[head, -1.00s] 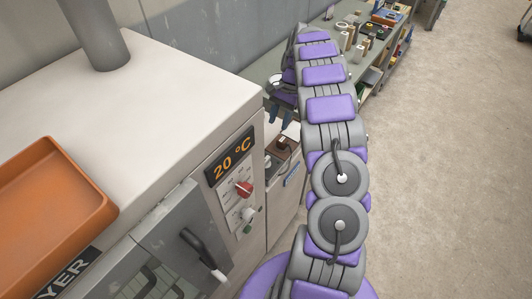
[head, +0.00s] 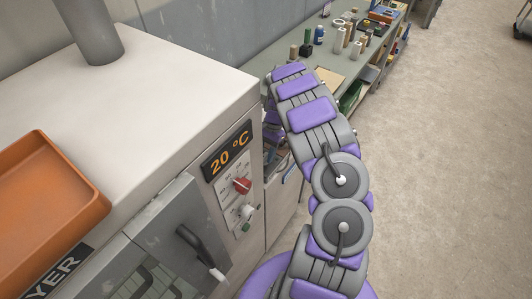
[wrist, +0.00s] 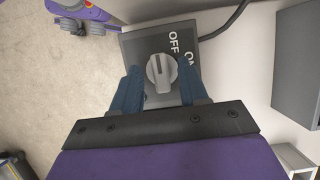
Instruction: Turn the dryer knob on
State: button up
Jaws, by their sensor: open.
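The white dryer (head: 170,85), with part of its name sign showing, fills the left of the head view. Its front has a display reading 20 °C (head: 228,150) and a red knob (head: 242,186). In the wrist view a light grey knob (wrist: 161,74) sits on a dark grey switch box marked OFF and ON. Its raised grip runs roughly up and down in the picture, its upper end near OFF. My gripper (wrist: 161,66) is open, its blue fingers on either side of this knob; contact cannot be told. The gripper is hidden in the head view behind my arm and the dryer.
A black cable (wrist: 226,20) leaves the box. An orange tray (head: 45,190) lies on the dryer top, beside a grey pipe (head: 90,30). The dryer door has a dark handle (head: 195,245). A bench (head: 355,62) with bottles and rolls stands behind.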

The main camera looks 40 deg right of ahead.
jog(key=shift+a+r, duration=0.15)
jog(key=shift+a, duration=0.5)
jog(key=shift+d, duration=0.75)
jog(key=c, duration=0.6)
jog(key=shift+c, duration=0.7)
jog(key=shift+a, duration=0.25)
grip_shut()
